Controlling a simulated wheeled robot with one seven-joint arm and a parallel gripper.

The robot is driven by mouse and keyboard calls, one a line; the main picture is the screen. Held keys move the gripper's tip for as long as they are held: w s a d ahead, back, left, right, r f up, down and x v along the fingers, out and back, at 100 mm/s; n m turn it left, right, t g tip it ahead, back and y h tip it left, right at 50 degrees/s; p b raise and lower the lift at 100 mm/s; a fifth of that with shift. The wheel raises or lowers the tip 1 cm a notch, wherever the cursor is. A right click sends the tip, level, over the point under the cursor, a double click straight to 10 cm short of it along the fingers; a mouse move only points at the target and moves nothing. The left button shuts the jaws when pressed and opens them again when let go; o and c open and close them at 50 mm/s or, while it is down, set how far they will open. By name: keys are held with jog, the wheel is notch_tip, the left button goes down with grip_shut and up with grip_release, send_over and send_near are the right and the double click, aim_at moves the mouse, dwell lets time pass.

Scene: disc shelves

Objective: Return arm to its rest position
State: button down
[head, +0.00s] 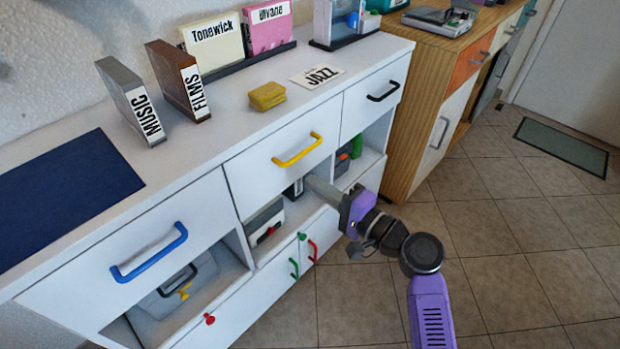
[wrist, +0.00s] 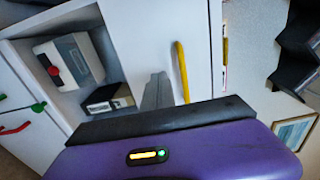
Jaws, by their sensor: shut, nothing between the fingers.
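My gripper (head: 311,182) reaches from the right toward the front of the white cabinet (head: 235,190), just below the drawer with the yellow handle (head: 297,150). Its grey fingers are shut with nothing between them. In the wrist view the closed fingers (wrist: 158,90) point at the cabinet front, beside the yellow handle (wrist: 182,72). Whether they touch the cabinet, I cannot tell. My purple arm extends back to the lower right over the tiled floor.
An open shelf holds a white-and-grey box with a red knob (head: 265,222) and a dark box (wrist: 109,98). A blue handle (head: 150,254) and a black handle (head: 383,92) stick out nearby. A wooden cabinet (head: 410,120) stands right.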

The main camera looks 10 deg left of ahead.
jog(key=v, duration=0.7)
jog(key=shift+p, duration=0.45)
jog(key=shift+d, duration=0.15)
